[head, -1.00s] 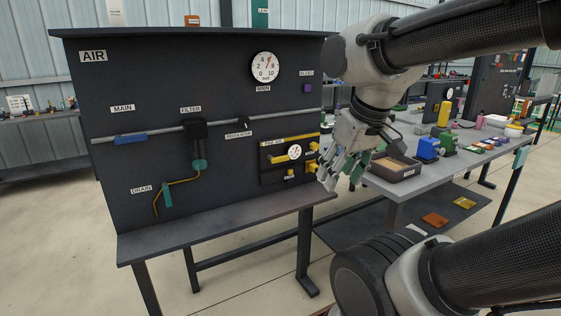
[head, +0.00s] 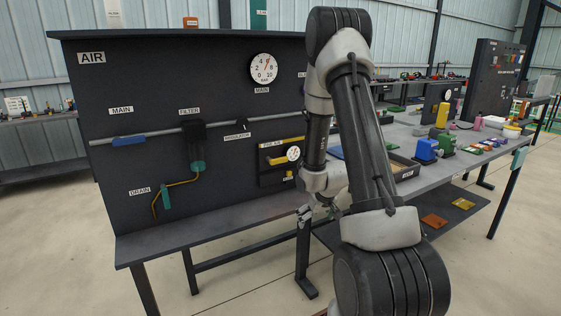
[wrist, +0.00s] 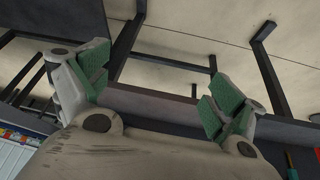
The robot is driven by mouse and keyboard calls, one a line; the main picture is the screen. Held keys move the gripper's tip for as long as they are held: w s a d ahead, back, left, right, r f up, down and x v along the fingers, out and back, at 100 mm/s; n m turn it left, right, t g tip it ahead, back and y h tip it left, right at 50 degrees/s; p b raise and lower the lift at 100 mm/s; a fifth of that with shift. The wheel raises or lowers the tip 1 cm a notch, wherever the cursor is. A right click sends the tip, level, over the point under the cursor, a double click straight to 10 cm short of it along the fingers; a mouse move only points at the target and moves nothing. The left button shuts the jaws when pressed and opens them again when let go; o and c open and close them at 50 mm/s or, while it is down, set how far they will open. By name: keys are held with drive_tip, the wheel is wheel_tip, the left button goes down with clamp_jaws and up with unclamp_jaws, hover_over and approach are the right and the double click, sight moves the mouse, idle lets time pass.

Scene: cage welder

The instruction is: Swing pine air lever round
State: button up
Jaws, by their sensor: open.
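A small dark panel (head: 268,178) with a yellow-edged label, too small to read surely, is on the right part of the AIR board. It carries a small gauge (head: 293,154) and a yellow lever (head: 277,161) that lies nearly level, left of the gauge. My arm hides the panel's right side, where other yellow parts showed earlier. My gripper (wrist: 160,88) is open, with green pads apart and nothing between them. In the head view it is low in front of the bench shelf, below and right of the panel, mostly hidden by my arm. The lever is not seen in the wrist view.
The AIR board (head: 150,90) carries a blue lever (head: 129,140), a filter (head: 194,140), a drain (head: 166,199) and a main gauge (head: 263,68). The bench shelf (head: 215,222) juts out below. A table (head: 455,165) with several coloured parts stands at right.

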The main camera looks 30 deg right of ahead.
drive_tip(key=w+f+t, duration=0.2)
drive_tip(key=w+t, duration=0.2)
drive_tip(key=w, duration=0.4)
drive_tip(key=n+t+y, duration=0.2)
drive_tip(key=t, duration=0.7)
approach(280, 159)
drive_tip(key=w, duration=0.9)
drive_tip(key=shift+w+a+r, duration=0.1)
drive_tip(key=shift+w+a, duration=0.15)
drive_tip(key=shift+w, duration=0.05)
drive_tip(key=c, duration=1.4)
drive_tip(key=shift+m, duration=0.3)
drive_tip(key=shift+c, duration=0.2)
